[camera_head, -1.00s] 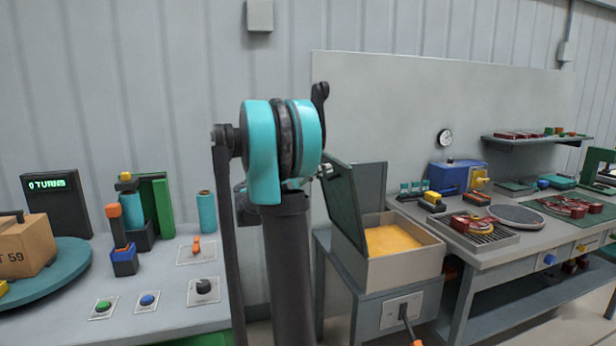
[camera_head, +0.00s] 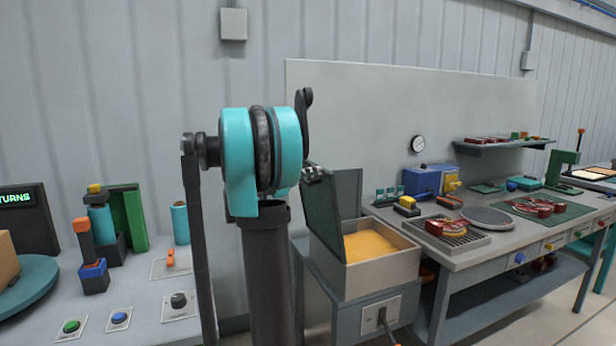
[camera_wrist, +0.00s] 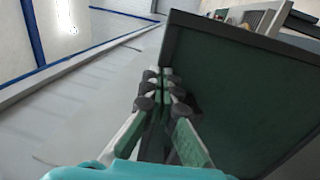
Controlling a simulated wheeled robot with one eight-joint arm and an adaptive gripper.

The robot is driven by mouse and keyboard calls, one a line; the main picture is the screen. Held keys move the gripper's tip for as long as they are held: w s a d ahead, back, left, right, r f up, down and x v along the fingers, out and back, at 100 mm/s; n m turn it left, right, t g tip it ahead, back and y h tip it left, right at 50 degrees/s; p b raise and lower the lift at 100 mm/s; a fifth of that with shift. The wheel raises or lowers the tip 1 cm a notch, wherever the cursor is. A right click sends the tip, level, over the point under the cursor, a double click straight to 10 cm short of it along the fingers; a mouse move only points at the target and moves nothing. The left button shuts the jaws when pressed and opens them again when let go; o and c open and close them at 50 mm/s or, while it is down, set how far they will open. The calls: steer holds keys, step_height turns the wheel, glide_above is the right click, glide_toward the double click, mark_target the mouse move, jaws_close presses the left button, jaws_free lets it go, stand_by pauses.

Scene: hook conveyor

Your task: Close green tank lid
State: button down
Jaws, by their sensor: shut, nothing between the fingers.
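The green tank lid (camera_head: 323,212) stands open and tilted steeply at the left side of the tank (camera_head: 385,273). The tank is a beige-grey box with an orange-yellow filling, set on a grey cabinet. In the wrist view the lid (camera_wrist: 235,95) is a large dark green panel with a dark rim, filling the right side. My gripper (camera_wrist: 165,82) is shut and empty, its fingertips close to the lid's left edge; whether they touch it I cannot tell. In the head view my gripper (camera_head: 312,173) shows small beside the lid's upper edge, partly hidden by my arm.
A bench with a blue-yellow device (camera_head: 430,181), a round grey plate (camera_head: 480,219) and a green mat (camera_head: 545,208) stands to the right. The left table holds buttons (camera_head: 119,318) and a turntable (camera_head: 30,285). A lever (camera_head: 383,318) is on the cabinet front. A grey panel (camera_head: 390,110) stands behind.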

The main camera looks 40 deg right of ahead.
steer(key=s+d+r+y, duration=0.1)
steer(key=s+d+y, duration=0.1)
steer(key=d, duration=0.5)
steer(key=s+d+y, duration=0.2)
steer(key=d+y, duration=0.1)
steer(key=d, duration=0.5)
steer(key=t+y, duration=0.3)
steer(key=y, duration=0.7)
glide_above(409, 240)
steer(key=w+a, duration=0.1)
steer(key=a, duration=0.3)
step_height(409, 240, down, 16)
steer(key=f, duration=0.1)
steer(key=d+f+y, duration=0.1)
steer(key=f, duration=0.3)
steer(key=d+f+y, duration=0.1)
steer(key=f, duration=0.3)
steer(key=d+f+t+y, duration=0.1)
steer(key=d+f, duration=0.1)
steer(key=f, duration=0.2)
steer(key=shift+s+d+f, duration=0.1)
steer(key=shift+s+f, duration=0.05)
steer(key=shift+s, duration=0.2)
steer(key=shift+s+f, duration=0.1)
steer(key=shift+f, duration=0.5)
steer(key=shift+f, duration=0.1)
